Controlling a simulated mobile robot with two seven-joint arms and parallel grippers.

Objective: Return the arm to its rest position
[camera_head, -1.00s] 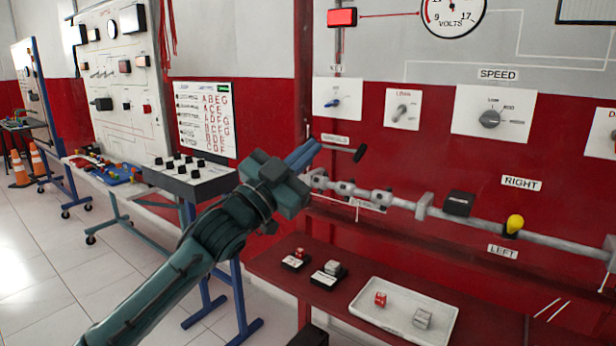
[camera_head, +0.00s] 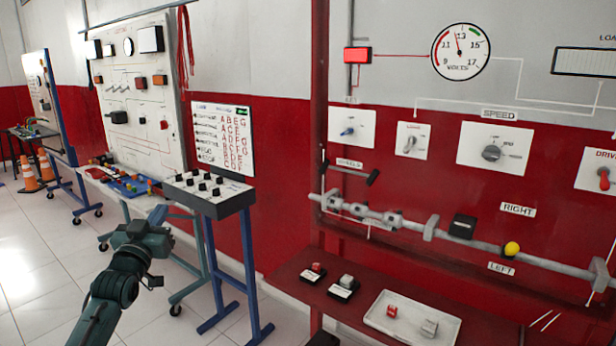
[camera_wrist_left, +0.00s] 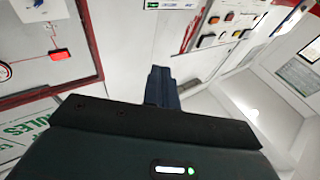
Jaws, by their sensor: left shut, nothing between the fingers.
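My left arm comes in from the lower left in the head view. Its gripper (camera_head: 158,216) is over the floor, left of the grey switch box on its blue stand, and is apart from the trainers. In the left wrist view the fingers (camera_wrist_left: 161,88) are together with nothing between them. My right gripper is in neither view.
A red bench (camera_head: 290,279) at lower right bears a white tray (camera_head: 372,318) with a red and a grey block. A switch box (camera_head: 233,201) stands on a blue frame. Trainer boards (camera_head: 140,75) line the left wall. Open tiled floor (camera_head: 35,250) lies at left.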

